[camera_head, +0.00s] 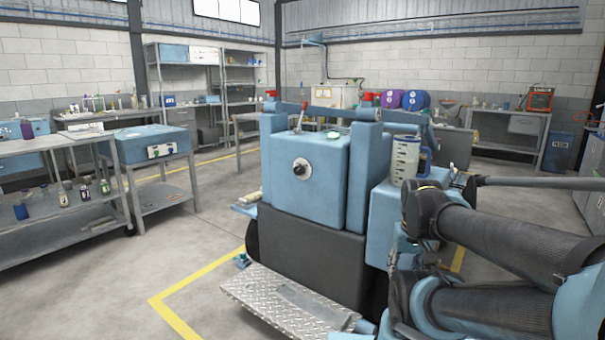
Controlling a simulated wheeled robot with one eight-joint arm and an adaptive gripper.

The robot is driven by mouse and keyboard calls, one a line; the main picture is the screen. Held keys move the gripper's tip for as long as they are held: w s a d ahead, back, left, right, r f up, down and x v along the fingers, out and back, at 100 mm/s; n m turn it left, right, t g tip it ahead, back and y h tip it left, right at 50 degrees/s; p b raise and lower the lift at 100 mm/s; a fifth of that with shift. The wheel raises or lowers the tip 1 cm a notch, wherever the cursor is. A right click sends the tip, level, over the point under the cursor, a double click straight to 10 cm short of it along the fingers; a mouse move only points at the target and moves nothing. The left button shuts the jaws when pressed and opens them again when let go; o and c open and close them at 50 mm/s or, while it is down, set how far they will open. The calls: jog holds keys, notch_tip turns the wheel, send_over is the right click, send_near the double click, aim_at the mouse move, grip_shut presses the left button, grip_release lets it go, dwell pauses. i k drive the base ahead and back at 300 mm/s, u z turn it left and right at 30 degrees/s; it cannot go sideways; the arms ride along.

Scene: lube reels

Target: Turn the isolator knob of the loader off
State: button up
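The loader (318,205) is a blocky blue machine with a dark grey lower front, standing in the middle of the view. The isolator knob (301,169) is a small black knob on a round white plate on the loader's blue front panel. Its exact turn angle is too small to read. Nothing touches or covers it. My arm comes in from the right side and folds low in front of the loader's right part. My gripper cannot be made out in this view, so its opening is hidden.
A clear measuring jug (405,160) stands on the loader's right block. A metal tread plate (285,300) juts out at the loader's front. A grey workbench (60,220) with bottles and a blue trolley (155,150) stand left. The floor between them and the loader is open.

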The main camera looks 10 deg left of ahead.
aim_at(299, 170)
jog(key=z, duration=1.15)
jog(key=k, duration=1.3)
jog(key=u, duration=1.4)
jog(key=i, duration=1)
jog(key=z, duration=0.05)
